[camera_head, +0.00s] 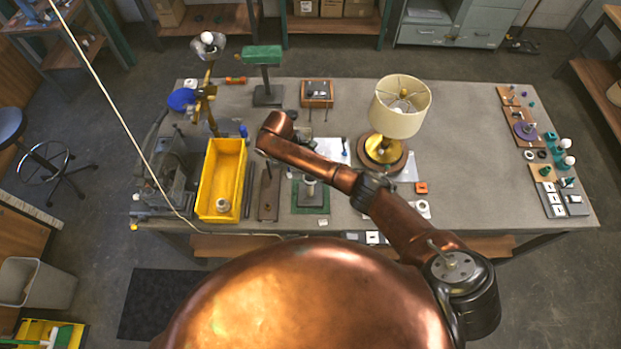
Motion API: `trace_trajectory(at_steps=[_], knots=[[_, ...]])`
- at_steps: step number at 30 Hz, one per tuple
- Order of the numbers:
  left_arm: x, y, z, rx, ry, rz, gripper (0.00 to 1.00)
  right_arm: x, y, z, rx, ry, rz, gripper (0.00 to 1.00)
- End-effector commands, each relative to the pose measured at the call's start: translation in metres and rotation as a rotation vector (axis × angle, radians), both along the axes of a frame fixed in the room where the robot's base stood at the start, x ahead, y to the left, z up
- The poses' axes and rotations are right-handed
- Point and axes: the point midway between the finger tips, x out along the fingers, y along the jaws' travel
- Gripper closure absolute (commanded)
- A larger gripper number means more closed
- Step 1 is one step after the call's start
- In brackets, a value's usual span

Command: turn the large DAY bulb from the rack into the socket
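A rack (552,170) at the right end of the table holds several small white bulbs (567,160) in teal holders. Labels are too small to read, so I cannot tell which bulb is the large DAY one. A pale round fitting, possibly the socket (309,181), stands on a green square plate (310,203) near the front middle. I cannot tell whether it holds anything. My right arm comes in from the lower right and reaches over the middle of the table. Its gripper is not visible past the copper end link. My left arm is not in view.
A lamp (398,115) with a cream shade stands right of centre. A yellow bin (220,180) holding a pale ring part stands left of the green plate. A vise-like machine (165,170) is at the left end. Bare table (465,180) lies between lamp and rack.

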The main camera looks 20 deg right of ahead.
Motion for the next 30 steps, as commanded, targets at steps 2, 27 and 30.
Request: trace_trajectory(at_steps=[2,27,30], knots=[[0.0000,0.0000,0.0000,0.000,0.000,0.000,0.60,-0.0008,0.0019,-0.0009,0.003,0.005,-0.138,0.79],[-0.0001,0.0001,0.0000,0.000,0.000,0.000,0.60,-0.0006,0.0008,-0.0008,0.001,-0.001,-0.428,0.44],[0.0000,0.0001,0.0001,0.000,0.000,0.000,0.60,-0.0005,0.0007,-0.0006,0.001,-0.001,-0.428,0.41]])
